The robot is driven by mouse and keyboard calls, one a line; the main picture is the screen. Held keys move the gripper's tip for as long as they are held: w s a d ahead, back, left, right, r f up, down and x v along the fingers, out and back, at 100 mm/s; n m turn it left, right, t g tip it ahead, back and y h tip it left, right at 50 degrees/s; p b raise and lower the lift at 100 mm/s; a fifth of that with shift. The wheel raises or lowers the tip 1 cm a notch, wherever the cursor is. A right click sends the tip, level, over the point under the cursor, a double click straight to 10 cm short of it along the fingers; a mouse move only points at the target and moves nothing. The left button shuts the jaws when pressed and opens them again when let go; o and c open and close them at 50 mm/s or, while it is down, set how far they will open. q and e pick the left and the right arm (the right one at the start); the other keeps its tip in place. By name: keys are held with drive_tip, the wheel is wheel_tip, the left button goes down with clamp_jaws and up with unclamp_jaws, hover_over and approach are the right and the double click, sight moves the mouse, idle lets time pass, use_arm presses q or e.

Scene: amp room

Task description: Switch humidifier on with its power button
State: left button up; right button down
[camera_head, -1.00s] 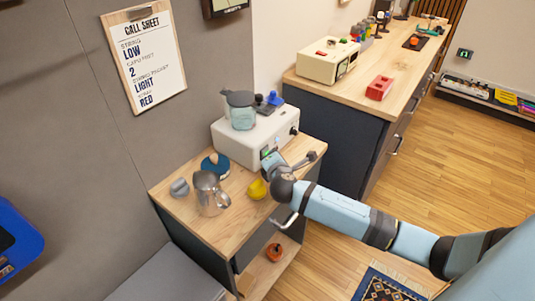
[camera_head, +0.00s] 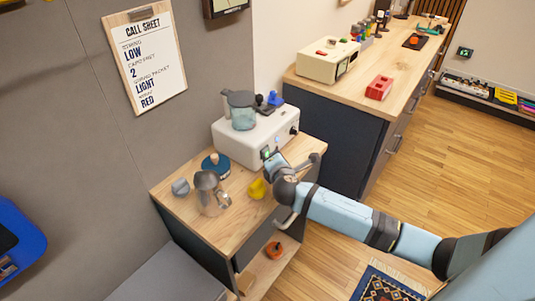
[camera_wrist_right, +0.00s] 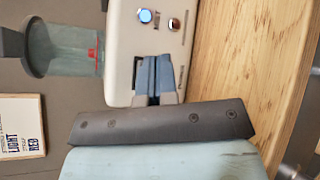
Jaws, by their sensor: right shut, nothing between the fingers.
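A white box (camera_head: 255,137) with a translucent teal tank (camera_head: 242,119) on top stands on the wooden cabinet. It appears to be the humidifier. Contact cannot be told. In the head view the gripper (camera_head: 272,160) is near the box's lit green part (camera_head: 266,153). My left gripper is out of view.
On the cabinet top (camera_head: 232,232) stand a metal pot (camera_head: 207,192), a grey mug (camera_head: 180,187), a blue round object (camera_head: 216,165) and a yellow object (camera_head: 256,189) close to my right gripper. A longer counter (camera_head: 345,92) lies behind, holding a cream device (camera_head: 328,60) and a red block (camera_head: 379,87).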

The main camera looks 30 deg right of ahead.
drive_tip(key=s, duration=0.1)
drive_tip(key=s+d+p, duration=0.1)
drive_tip(key=s, duration=0.1)
drive_tip(key=shift+s+d, duration=0.15)
drive_tip(key=shift+s, duration=0.05)
drive_tip(key=shift+s+d+p, duration=0.2)
drive_tip(key=shift+s+d, duration=0.05)
drive_tip(key=shift+s, duration=0.25)
drive_tip(key=shift+s+d+p, duration=0.15)
drive_tip(key=shift+s+d, duration=0.05)
drive_tip(key=shift+s, duration=0.3)
